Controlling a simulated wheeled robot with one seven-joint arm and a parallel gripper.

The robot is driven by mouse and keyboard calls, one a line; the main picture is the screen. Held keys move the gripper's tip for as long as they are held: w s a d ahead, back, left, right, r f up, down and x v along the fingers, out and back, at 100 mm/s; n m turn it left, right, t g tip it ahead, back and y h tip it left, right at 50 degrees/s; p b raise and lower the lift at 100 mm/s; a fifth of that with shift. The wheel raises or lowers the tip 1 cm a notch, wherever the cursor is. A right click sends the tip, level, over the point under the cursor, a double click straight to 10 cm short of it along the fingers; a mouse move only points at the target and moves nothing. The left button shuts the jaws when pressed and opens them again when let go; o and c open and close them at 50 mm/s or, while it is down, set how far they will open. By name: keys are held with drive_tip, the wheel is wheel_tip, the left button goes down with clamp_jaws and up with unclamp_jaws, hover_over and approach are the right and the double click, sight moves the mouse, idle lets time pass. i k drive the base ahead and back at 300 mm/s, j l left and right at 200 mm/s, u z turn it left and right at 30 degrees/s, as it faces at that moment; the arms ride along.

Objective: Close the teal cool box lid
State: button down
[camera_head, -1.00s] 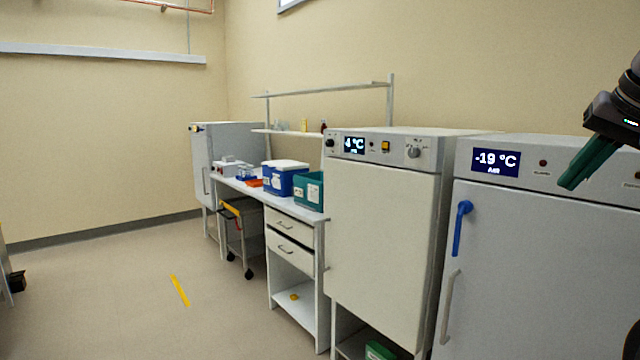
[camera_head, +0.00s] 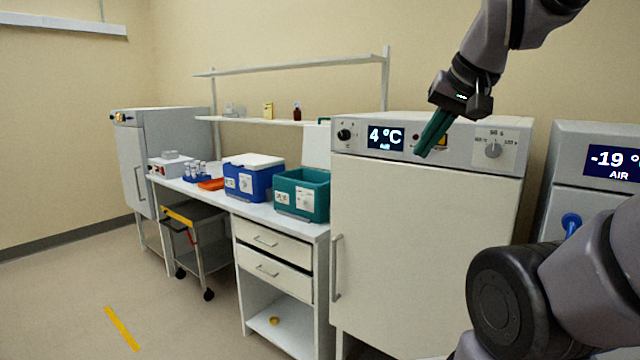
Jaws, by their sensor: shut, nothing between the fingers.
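The teal cool box (camera_head: 298,205) stands on the right end of the white bench, against the side of the 4 °C cabinet. Its top is open and its inside shows. A white upright panel with a teal edge, which looks like its raised lid (camera_head: 316,146), stands behind it, partly hidden by the cabinet. My gripper (camera_head: 428,146) has teal fingers that are shut and empty. It is in front of the 4 °C cabinet's upper panel in the picture, to the right of the teal box and above it, apart from it.
A blue cool box (camera_head: 252,181) with a white lid on stands left of the teal box. An orange tray (camera_head: 211,184) and a tube rack (camera_head: 196,174) lie further left. A shelf (camera_head: 290,62) spans above the bench. A cart (camera_head: 195,240) stands by the bench; open floor lies left.

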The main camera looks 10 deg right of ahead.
sight(317, 153)
drive_tip(key=i+j+z, duration=0.1)
drive_tip(key=i+j, duration=1.05)
drive_tip(key=i+j+z, duration=0.15)
drive_tip(key=i+j, duration=1)
drive_tip(key=k+j, duration=0.05)
drive_tip(key=j, duration=0.1)
